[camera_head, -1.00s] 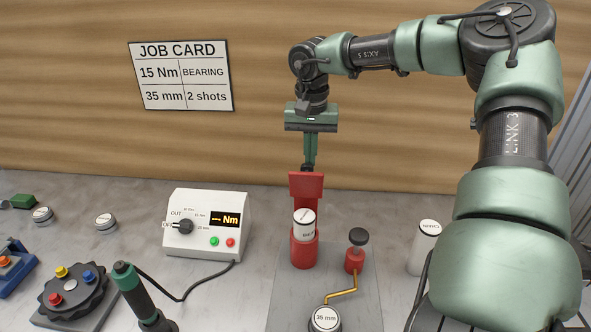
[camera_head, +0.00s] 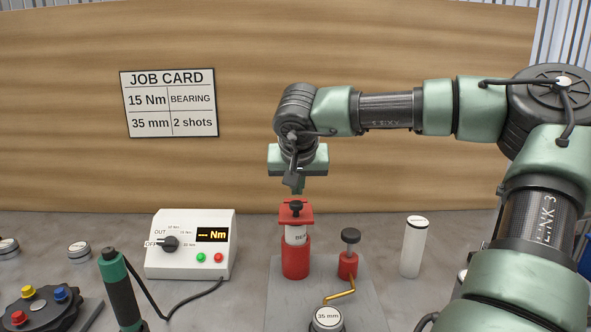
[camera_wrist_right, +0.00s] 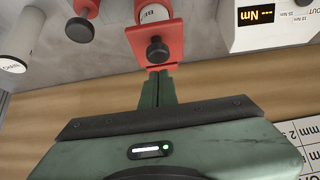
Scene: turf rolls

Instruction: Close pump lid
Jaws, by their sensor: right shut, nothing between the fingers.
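The pump's red body (camera_head: 295,261) stands on a grey plate and holds a white cartridge (camera_head: 295,235) labelled "BEA…". The red lid (camera_head: 284,217) with its black knob (camera_head: 296,206) leans over the cartridge's top; whether it touches is unclear. In the wrist view the lid (camera_wrist_right: 174,33) and knob (camera_wrist_right: 158,50) lie just beyond my fingertips. My right gripper (camera_head: 298,190) is shut and empty, pointing down just behind the lid. Its fingers also show in the wrist view (camera_wrist_right: 158,74), close to the lid's edge; contact is unclear. My left gripper is out of view.
A red fitting with a black knob (camera_head: 350,236) and a brass tube (camera_head: 340,295) stand beside the pump, near a 35 mm fitting (camera_head: 327,318). A white canister (camera_head: 414,246) stands right. A white torque box (camera_head: 190,262) and a green-black tool (camera_head: 121,290) stand left.

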